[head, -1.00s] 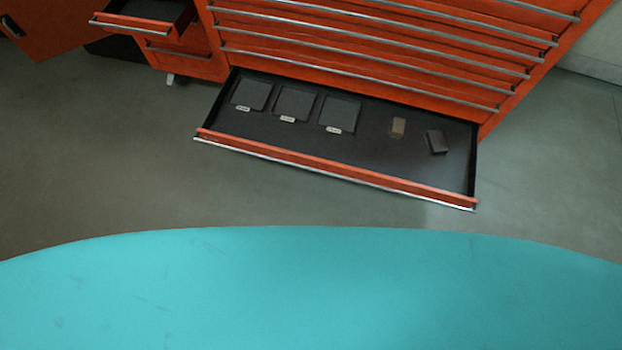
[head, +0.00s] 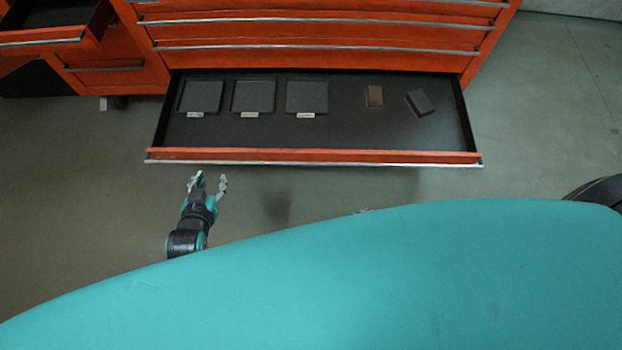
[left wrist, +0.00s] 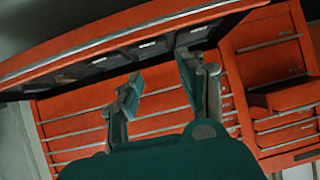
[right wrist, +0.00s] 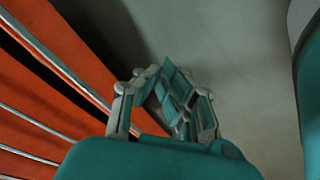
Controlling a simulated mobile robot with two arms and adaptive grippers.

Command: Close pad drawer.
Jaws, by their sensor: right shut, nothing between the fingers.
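The pad drawer (head: 345,115) is the orange cabinet's lowest drawer and is pulled out. Its orange front (head: 320,156) has a metal edge strip. Inside lie three dark square pads with labels, a brown block (head: 374,96) and a dark block (head: 419,103). My left gripper (head: 208,182) is open and empty just in front of the drawer's left end, apart from it. In the left wrist view the fingers (left wrist: 160,73) are spread with the drawer front beyond them. My right gripper (right wrist: 175,95) is shut and empty beside the orange cabinet fronts in the right wrist view.
The cabinet (head: 310,35) has several shut drawers above. Another open drawer (head: 50,25) juts out at upper left. My teal body fills the bottom of the head view. Grey floor (head: 545,110) is clear right of the drawer.

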